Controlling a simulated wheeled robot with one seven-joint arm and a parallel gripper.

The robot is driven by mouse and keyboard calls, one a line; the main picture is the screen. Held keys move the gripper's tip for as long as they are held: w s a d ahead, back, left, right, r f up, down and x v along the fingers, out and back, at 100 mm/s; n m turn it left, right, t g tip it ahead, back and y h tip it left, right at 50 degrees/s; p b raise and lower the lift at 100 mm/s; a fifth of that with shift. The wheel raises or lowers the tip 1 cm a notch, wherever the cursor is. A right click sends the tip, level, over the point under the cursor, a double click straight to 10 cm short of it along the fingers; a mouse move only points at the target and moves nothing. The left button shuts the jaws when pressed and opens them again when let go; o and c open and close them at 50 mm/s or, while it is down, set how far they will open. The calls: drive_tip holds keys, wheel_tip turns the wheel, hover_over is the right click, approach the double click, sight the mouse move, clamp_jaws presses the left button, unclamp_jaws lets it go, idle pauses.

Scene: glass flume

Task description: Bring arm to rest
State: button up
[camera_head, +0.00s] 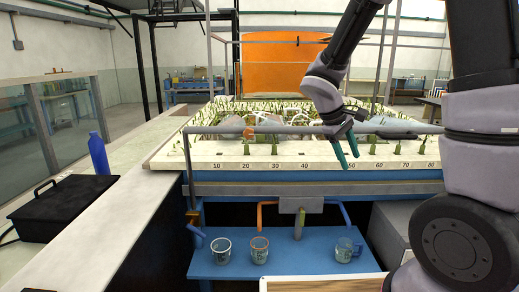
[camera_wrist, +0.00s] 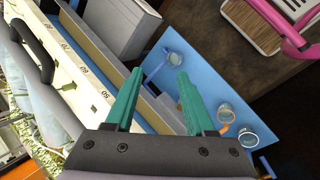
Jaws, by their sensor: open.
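My gripper (camera_head: 346,150) has two green fingers and points down in front of the flume's near edge in the head view. In the wrist view my gripper (camera_wrist: 157,92) shows its fingers spread apart, with nothing between them. My arm (camera_head: 340,60) reaches in from the right, bent down at the wrist. The flume (camera_head: 235,160) has a pale front ledge with printed numbers and rows of green plants behind it.
Below the flume, a blue shelf (camera_head: 290,262) holds a cup (camera_head: 221,250) at left, a cup (camera_head: 259,250) beside it and a cup (camera_head: 344,250) at right. A black box (camera_head: 62,205) and a blue bottle (camera_head: 98,153) stand on the left counter. A grey box (camera_head: 393,225) stands right.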

drive_tip(key=s+r+m+t+y, duration=0.5)
drive_tip(key=s+r+m, duration=0.5)
drive_tip(key=s+r, duration=0.4)
wheel_tip(320, 180, up, 5)
drive_tip(key=shift+a+f+m+t+y, duration=0.2)
drive_tip(key=shift+a+m+t+y, duration=0.15)
drive_tip(key=shift+y, duration=0.85)
drive_tip(key=shift+w+d, duration=0.1)
drive_tip(key=shift+c, duration=0.2)
